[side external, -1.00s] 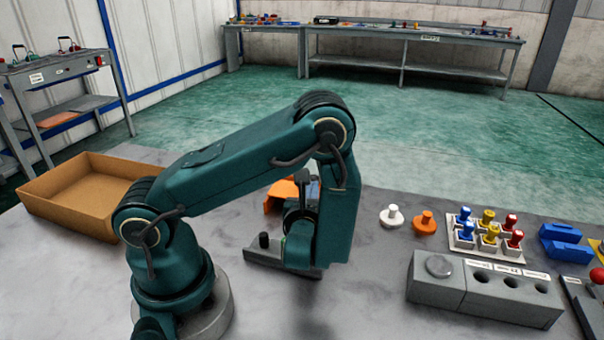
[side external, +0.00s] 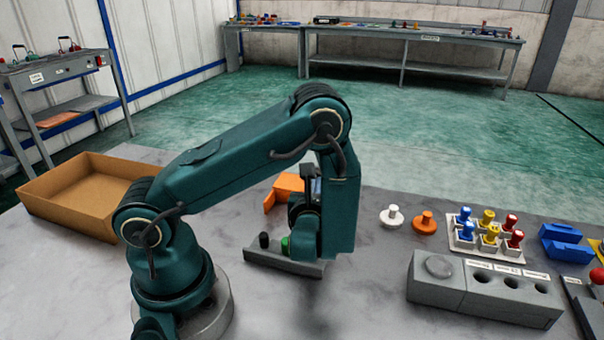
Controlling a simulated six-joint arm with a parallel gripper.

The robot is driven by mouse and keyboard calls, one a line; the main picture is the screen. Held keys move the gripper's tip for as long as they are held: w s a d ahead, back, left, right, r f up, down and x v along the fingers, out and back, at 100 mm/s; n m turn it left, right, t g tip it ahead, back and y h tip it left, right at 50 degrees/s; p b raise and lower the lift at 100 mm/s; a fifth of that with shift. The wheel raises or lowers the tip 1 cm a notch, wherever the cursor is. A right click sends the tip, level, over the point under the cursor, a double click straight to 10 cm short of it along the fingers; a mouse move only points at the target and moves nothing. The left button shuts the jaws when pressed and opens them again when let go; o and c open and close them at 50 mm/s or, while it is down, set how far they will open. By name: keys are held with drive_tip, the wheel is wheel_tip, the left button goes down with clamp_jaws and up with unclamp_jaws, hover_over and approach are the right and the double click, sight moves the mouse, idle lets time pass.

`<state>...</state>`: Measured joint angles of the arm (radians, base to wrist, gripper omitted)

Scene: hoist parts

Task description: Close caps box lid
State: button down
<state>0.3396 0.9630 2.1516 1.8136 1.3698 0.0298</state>
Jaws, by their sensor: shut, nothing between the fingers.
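I cannot make out for certain which thing is the caps box. An orange object (side external: 285,188) with angled panels stands behind my wrist and is partly hidden by it; I cannot tell whether it is the box or its lid. My forearm reaches over the table and my wrist hangs down in front of that object. My gripper's fingers are hidden behind the wrist, so any contact with the orange object does not show. A white cap-like knob (side external: 392,216) and an orange one (side external: 423,221) stand on the table right of my wrist.
A grey bar (side external: 270,257) with a black and a green knob lies below my wrist. A tray of coloured stamp-like parts (side external: 487,248), a grey block with holes (side external: 437,291) and blue blocks (side external: 565,248) stand right. An open cardboard box (side external: 65,218) stands left.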

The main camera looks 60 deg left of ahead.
drive_tip(key=v, duration=1.1)
drive_tip(key=shift+s+d, duration=0.15)
drive_tip(key=shift+d, duration=0.1)
drive_tip(key=s+a+r+n+g+h, duration=0.45)
drive_tip(key=s+n+g, duration=0.4)
drive_tip(key=n, duration=0.65)
drive_tip(key=d+r+n+t+h, duration=0.4)
drive_tip(key=d+n+h, duration=0.4)
drive_tip(key=d, duration=0.3)
drive_tip(key=shift+w+n+t, duration=0.3)
drive_tip(key=shift+n+t, duration=0.35)
drive_tip(key=shift+n, duration=0.25)
drive_tip(key=shift+d+h, duration=0.1)
drive_tip(key=shift+h, duration=0.15)
